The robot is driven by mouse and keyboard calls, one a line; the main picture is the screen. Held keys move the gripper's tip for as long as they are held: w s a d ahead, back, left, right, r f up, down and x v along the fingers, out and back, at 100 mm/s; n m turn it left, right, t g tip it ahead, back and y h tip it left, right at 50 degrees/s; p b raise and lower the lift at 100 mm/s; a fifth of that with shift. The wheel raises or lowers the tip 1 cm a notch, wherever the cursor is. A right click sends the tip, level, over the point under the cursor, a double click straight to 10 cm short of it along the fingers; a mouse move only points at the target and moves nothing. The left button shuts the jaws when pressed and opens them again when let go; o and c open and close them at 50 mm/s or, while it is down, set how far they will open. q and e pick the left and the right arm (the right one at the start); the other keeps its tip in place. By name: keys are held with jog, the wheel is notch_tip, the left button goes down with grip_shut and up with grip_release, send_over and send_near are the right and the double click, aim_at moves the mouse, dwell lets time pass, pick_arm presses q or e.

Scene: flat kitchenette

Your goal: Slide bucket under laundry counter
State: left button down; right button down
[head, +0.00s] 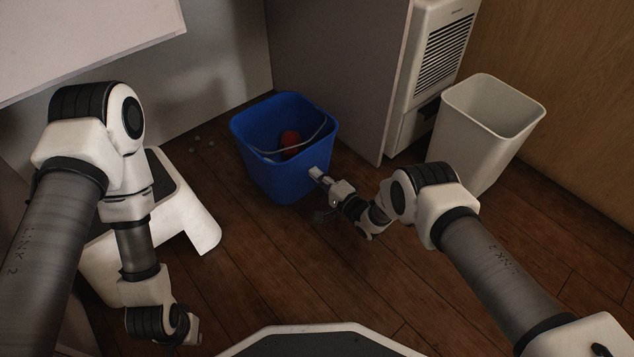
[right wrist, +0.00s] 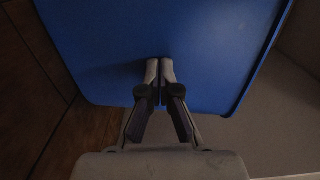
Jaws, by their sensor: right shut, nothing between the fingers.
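The blue bucket (head: 278,182) stands upright on the wood floor near the grey side panel. A red object (head: 290,139) and a thin wire-like handle show inside it. My right gripper (head: 317,173) is shut and empty, its tips at the bucket's right front wall. In the right wrist view the closed fingertips (right wrist: 160,68) lie against or very close to the blue wall (right wrist: 165,35); contact is hard to tell. The pale counter (head: 80,35) overhangs at the upper left, with open floor beneath. My left arm hangs at the left; its fingers do not show.
A white step stool (head: 199,229) stands left of the bucket, partly behind my left arm. The grey panel (head: 335,75) rises behind and right of the bucket. A white vented unit (head: 430,70) and a white bin (head: 480,130) stand farther right. Small pale bits lie on the floor behind the stool.

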dwell(0.3)
pick_arm(q)
jog(key=shift+s, duration=0.1)
pick_arm(e)
jog(key=v, duration=1.2)
pick_arm(q)
jog(key=shift+d, duration=0.1)
pick_arm(e)
jog(key=shift+d, duration=0.1)
